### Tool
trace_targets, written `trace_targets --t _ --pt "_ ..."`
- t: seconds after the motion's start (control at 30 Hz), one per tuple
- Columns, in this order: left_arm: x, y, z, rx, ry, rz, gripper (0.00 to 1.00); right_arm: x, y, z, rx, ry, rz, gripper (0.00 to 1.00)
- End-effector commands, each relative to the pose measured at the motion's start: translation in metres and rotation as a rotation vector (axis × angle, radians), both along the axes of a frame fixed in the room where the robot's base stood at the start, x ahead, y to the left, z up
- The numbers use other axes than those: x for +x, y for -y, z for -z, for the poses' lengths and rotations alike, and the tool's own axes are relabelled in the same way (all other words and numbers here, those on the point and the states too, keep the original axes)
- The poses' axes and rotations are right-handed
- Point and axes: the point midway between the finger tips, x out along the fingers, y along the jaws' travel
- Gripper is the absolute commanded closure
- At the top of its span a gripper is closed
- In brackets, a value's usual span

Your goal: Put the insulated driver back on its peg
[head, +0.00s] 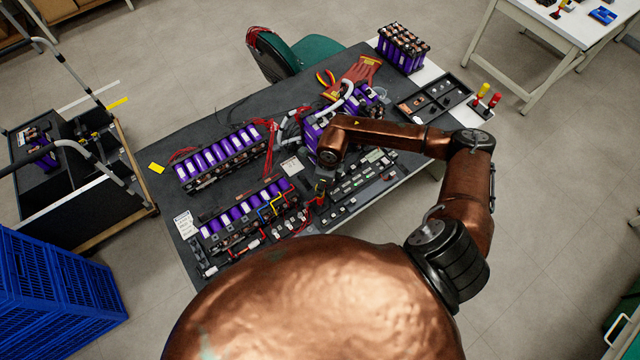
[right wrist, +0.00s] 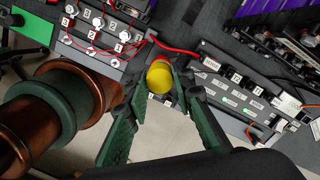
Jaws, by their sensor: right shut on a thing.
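The insulated driver shows in the right wrist view as a round yellow handle end (right wrist: 160,77) with a red-orange edge. My right gripper (right wrist: 160,92) has its green fingers closed on its sides. The driver's shaft is hidden behind the handle. A small holder at the bench's right end carries a yellow handle (head: 483,90) and a red handle (head: 494,100). I cannot tell which peg is free. My left gripper is out of view.
Purple battery modules (head: 222,159) and (head: 243,212) stand on the dark bench (head: 165,190). A rail of labelled terminal blocks (head: 362,175) lies near the front edge. Red cables (right wrist: 180,48) lie close to the gripper.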

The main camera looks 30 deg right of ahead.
Motion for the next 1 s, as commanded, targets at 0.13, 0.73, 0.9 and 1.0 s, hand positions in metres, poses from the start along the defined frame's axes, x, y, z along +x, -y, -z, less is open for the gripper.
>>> trace_targets --t 0.13,0.73,0.9,1.0 --pt "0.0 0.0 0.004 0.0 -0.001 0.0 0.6 0.0 0.0 0.008 0.0 0.0 0.0 1.0" --pt "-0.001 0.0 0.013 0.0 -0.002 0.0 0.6 0.0 0.0 0.017 0.001 0.001 -0.002 1.0" --pt "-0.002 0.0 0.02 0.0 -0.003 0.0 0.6 0.001 0.0 0.025 0.001 0.001 -0.002 1.0" --pt "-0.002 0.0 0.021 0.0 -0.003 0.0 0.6 0.001 0.0 0.026 0.001 0.001 -0.002 1.0"
